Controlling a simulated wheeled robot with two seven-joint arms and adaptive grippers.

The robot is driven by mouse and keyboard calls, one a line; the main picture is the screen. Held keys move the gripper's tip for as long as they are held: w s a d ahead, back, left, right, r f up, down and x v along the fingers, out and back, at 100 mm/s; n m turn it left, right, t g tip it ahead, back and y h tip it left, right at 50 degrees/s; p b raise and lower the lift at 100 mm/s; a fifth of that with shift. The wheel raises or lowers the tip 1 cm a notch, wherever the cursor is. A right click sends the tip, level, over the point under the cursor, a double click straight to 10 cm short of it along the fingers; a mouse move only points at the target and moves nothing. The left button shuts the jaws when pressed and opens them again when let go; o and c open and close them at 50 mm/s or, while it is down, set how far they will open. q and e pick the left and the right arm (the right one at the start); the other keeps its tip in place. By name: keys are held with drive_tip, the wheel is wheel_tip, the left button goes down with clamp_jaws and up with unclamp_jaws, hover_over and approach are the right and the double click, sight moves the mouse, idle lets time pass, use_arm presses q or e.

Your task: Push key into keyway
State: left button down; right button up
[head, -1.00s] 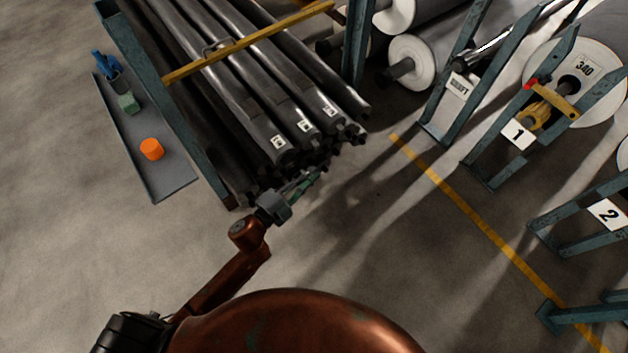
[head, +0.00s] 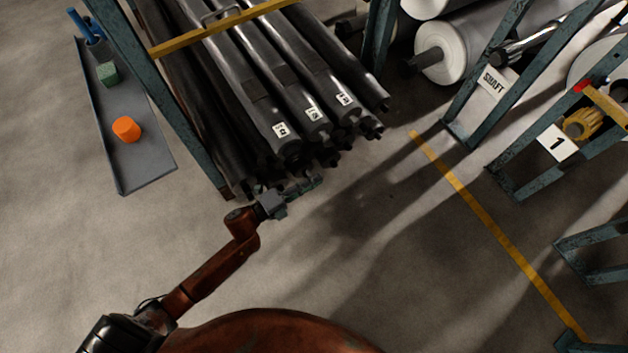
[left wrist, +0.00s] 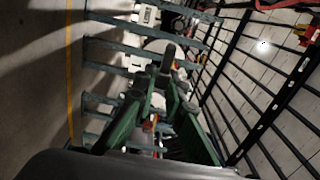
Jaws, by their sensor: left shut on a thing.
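My left gripper (head: 304,186) reaches in from the lower left, in front of the ends of the dark shafts (head: 318,85) stacked in the rack. In the left wrist view its green fingers (left wrist: 165,70) are closed on a small dark piece, which looks like the key (left wrist: 168,58). The key is too small to make out in the head view. I cannot make out a keyway on any shaft. A separate shiny shaft (head: 520,47) lies at the upper right behind a SHAFT sign (head: 493,83). My right gripper does not show.
A grey tray (head: 150,170) at left holds an orange cylinder (head: 126,129), a green block (head: 107,73) and blue-handled items (head: 82,27). Blue-green rack posts and a yellow bar (head: 225,27) frame the shafts. Floor is clear around the yellow line (head: 480,215).

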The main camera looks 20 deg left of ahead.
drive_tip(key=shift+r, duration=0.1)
use_arm(q)
drive_tip(key=shift+s, duration=0.1)
drive_tip(key=shift+w+a+f, duration=0.1)
drive_tip(key=shift+w+a, duration=0.5)
drive_tip(key=shift+a, duration=0.2)
drive_tip(key=w+a, duration=0.2)
drive_tip(key=a, duration=0.1)
drive_tip(key=shift+w+b, duration=0.2)
drive_tip(key=shift+b, duration=0.2)
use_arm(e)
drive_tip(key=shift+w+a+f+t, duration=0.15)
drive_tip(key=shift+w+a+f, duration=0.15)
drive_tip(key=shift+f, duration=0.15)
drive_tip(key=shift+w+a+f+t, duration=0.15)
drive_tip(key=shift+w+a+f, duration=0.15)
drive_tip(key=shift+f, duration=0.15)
use_arm(q)
drive_tip(key=shift+p, duration=0.35)
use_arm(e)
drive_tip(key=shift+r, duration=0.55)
use_arm(q)
drive_tip(key=shift+w+a, duration=0.15)
drive_tip(key=shift+a, duration=0.05)
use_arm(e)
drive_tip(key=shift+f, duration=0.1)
